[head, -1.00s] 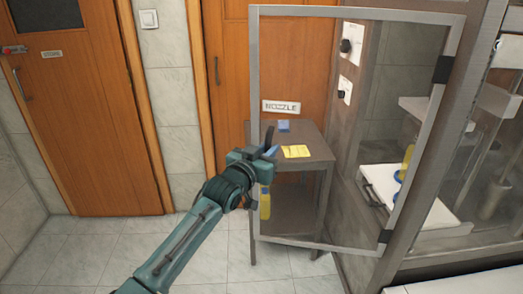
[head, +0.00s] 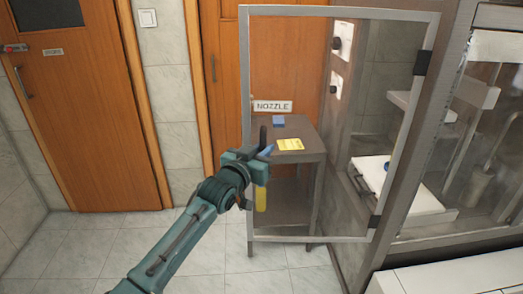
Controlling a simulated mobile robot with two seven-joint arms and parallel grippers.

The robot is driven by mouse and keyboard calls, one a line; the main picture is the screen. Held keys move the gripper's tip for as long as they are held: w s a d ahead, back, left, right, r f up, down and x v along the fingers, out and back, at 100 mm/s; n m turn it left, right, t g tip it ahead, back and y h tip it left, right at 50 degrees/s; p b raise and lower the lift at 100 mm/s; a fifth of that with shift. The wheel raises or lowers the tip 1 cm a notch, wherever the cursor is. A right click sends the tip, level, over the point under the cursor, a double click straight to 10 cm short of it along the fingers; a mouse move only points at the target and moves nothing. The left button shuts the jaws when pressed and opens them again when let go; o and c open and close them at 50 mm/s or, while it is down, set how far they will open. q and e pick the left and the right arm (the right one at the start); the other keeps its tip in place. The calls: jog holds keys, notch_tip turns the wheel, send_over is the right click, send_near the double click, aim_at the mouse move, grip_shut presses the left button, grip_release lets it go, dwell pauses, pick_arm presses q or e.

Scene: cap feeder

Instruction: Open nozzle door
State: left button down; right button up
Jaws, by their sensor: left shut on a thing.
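The nozzle door (head: 341,11) is a clear panel in a grey metal frame, with a white NOZZLE label (head: 273,106) on it. It stands swung out from the machine, with dark hinges on its right side. My left gripper (head: 264,143) is at the door's left edge, about mid-height, and is shut on the door there. The exact grip point is hidden by the gripper's own body. My right gripper is not in view.
Behind the clear panel stands a small dark table (head: 300,155) with a yellow note (head: 290,144) and a blue item (head: 278,121). The machine interior holds a white tray (head: 425,203) at right. Orange doors (head: 88,120) and tiled wall lie behind. Floor at left is clear.

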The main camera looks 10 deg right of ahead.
pick_arm(q)
jog(key=c, duration=1.5)
grip_release()
jog(key=shift+s+d, duration=0.1)
jog(key=shift+d, duration=0.15)
jog(key=shift+o, duration=0.2)
jog(key=shift+a, duration=0.2)
jog(key=v, duration=1.3)
jog(key=shift+b, duration=0.45)
jog(key=s+a+f+n+y, duration=0.1)
jog(key=s+a+f, duration=0.2)
jog(key=f, duration=0.3)
jog(key=s+a+f+n+g+y, duration=0.1)
jog(key=s+a+f+y, duration=0.1)
jog(key=s+a+f, duration=0.3)
jog(key=s+a+f+n+y, duration=0.1)
jog(key=s+f+n, duration=0.1)
jog(key=f, duration=0.4)
jog(key=s+a+f+g+y, duration=0.1)
jog(key=s+a+f+y, duration=0.1)
jog(key=s+a+f, duration=0.2)
jog(key=s+a+f+g+y+p, duration=0.1)
jog(key=s+a+f, duration=0.3)
jog(key=s+f, duration=0.3)
jog(key=s, duration=0.4)
jog(key=shift+a+n+y, duration=0.3)
jog(key=shift+y, duration=0.1)
